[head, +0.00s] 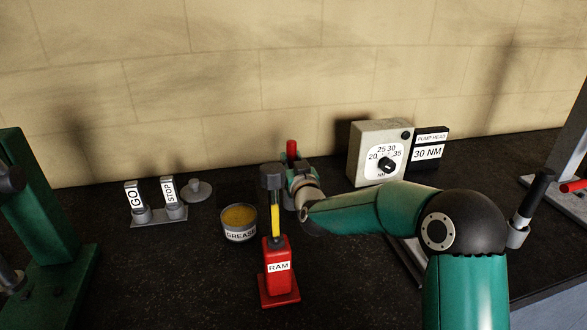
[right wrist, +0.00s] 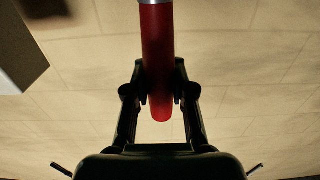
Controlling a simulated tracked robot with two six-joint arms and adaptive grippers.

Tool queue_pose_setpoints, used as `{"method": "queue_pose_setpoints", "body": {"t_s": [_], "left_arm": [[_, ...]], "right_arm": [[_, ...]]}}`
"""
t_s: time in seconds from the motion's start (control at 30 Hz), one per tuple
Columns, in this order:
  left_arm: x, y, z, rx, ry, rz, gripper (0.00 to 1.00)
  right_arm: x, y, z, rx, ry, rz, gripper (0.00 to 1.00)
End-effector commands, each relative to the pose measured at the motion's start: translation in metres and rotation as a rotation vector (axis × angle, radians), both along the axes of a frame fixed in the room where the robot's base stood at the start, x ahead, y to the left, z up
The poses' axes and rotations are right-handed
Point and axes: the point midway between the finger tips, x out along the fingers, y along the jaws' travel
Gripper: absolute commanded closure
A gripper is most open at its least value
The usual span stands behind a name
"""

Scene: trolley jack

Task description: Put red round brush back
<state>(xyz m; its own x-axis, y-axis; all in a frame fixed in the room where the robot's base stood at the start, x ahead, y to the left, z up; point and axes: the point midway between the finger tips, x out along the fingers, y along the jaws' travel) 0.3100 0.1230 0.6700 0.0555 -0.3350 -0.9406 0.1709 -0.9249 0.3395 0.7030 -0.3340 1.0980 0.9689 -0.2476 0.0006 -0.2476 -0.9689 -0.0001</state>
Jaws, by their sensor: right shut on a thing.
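The red round brush (head: 291,149) shows in the head view as a short red handle standing up behind the ram. The right wrist view shows its red handle (right wrist: 157,65) between my two fingers, with a pale metal collar at the top edge. My right gripper (head: 291,168) is shut on this handle. The brush's bristle end is hidden in both views. The open grease tin (head: 239,234) stands to the left of the gripper, with yellowish grease inside. My left gripper is not in view.
The red RAM unit (head: 279,268) stands just in front of my right gripper. A torque dial box (head: 377,135) and a PUMP HEAD 30 NM sign (head: 430,152) stand behind. GO and STOP switches (head: 158,215) and a lid (head: 198,190) are left. A black-handled tool (head: 537,190) stands right.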

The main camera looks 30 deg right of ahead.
Motion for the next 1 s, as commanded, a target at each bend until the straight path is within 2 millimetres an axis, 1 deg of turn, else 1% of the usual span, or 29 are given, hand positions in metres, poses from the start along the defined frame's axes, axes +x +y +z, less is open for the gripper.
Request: {"method": "queue_pose_setpoints", "body": {"t_s": [0.03,0.17,0.4,0.43,0.5,0.57,0.87,1.0], "left_arm": [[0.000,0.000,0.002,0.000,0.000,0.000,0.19],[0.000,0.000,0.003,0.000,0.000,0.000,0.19],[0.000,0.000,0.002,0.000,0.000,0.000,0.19],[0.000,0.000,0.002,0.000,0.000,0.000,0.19],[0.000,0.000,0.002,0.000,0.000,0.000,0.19],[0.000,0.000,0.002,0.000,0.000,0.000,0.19],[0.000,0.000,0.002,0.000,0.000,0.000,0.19],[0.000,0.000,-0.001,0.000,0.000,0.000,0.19]], "right_arm": [[0.000,0.000,-0.010,0.001,0.006,0.000,1.00],[0.000,0.000,-0.023,0.000,0.002,0.000,1.00],[0.000,0.000,-0.025,0.001,0.001,0.000,1.00],[0.000,0.000,-0.025,0.001,0.002,0.000,0.71],[0.000,0.000,-0.025,0.001,0.002,0.000,0.59],[0.000,0.000,-0.025,0.001,0.001,0.000,0.51],[-0.001,0.000,-0.025,0.000,0.001,0.000,0.51],[-0.007,0.002,-0.025,0.000,0.000,0.000,0.51]]}}
